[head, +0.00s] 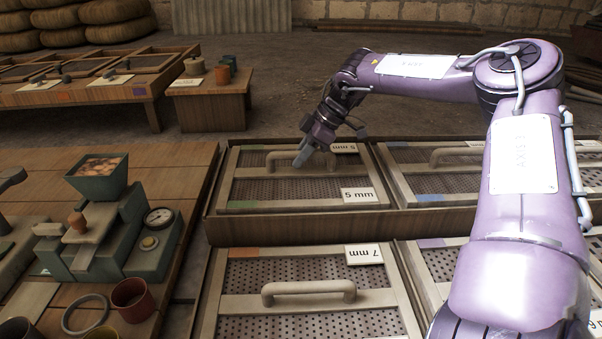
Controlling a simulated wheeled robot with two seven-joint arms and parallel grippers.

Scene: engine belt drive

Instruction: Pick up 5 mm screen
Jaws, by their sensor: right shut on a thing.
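The 5 mm screen (257,189) is a pale wooden frame around a perforated plate, with a bar handle across its middle and a "5 mm" label at its front right. It lies in the back left bay of the wooden rack. My right gripper (302,160) reaches in from the right and is shut on the handle of this screen. The fingers hide part of the handle. The screen appears to lie flat in its bay. My left gripper is out of view.
A 7 mm screen (305,270) lies in front, and another screen (430,180) lies to the right. A bench (190,170) with a green hopper device (100,215) and cups stands left. A low table (110,85) with trays is behind.

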